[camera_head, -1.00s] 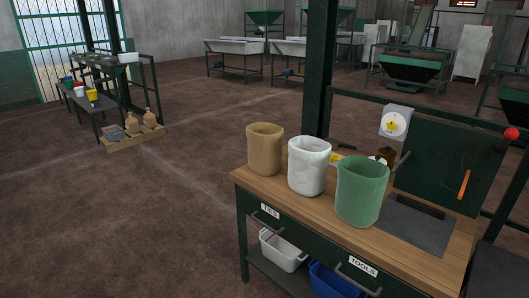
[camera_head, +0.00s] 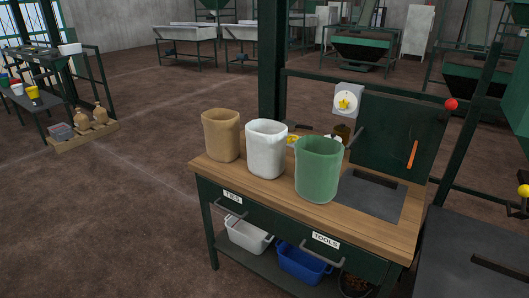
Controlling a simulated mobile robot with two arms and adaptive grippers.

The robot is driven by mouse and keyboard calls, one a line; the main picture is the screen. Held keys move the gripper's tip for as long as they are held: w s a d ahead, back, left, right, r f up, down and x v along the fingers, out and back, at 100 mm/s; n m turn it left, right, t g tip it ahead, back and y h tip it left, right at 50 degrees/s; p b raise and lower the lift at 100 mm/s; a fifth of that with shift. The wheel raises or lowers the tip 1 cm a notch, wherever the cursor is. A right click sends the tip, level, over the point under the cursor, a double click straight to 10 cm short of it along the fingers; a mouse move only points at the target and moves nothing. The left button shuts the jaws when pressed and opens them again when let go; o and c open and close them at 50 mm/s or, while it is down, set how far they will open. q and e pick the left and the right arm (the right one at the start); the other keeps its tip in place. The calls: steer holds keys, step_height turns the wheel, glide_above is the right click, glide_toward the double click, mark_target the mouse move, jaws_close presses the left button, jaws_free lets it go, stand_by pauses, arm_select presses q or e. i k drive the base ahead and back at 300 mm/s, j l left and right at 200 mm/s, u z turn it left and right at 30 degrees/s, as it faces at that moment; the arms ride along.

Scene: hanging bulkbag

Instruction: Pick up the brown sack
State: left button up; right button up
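The brown sack (camera_head: 221,136) stands upright and open-topped at the left end of the wooden workbench top (camera_head: 270,196). A white sack (camera_head: 266,150) stands just right of it, and a green sack (camera_head: 317,170) stands right of the white one, nearer the bench's front edge. Neither of my grippers is in the view.
A dark post (camera_head: 271,70) rises behind the sacks. Right of them are a grey plate (camera_head: 370,194) and an upright dark green board (camera_head: 402,136). Drawers labelled TIES and TOOLS face front. White (camera_head: 248,235) and blue (camera_head: 303,264) bins sit below. Open floor lies left of the bench.

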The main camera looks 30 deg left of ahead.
mark_target(220, 126)
steer(key=u, duration=1.4)
steer(key=i+j+u, duration=0.4)
steer(key=i, duration=0.15)
steer(key=i+j+u, duration=0.1)
steer(key=i+u, duration=0.25)
steer(key=i, duration=0.25)
steer(key=i+u, duration=0.4)
steer(key=i, duration=0.2)
steer(key=i+z, duration=0.1)
steer(key=i, duration=0.45)
steer(key=i+j+z, duration=0.15)
steer(key=i, duration=0.4)
steer(key=i+z, duration=0.2)
steer(key=z, duration=0.25)
steer(key=i+j+z, duration=0.2)
steer(key=z, duration=0.2)
steer(key=i+j+z, duration=0.2)
steer(key=z, duration=0.25)
steer(key=i+j+z, duration=0.15)
steer(key=j+z, duration=0.25)
steer(key=l, duration=0.15)
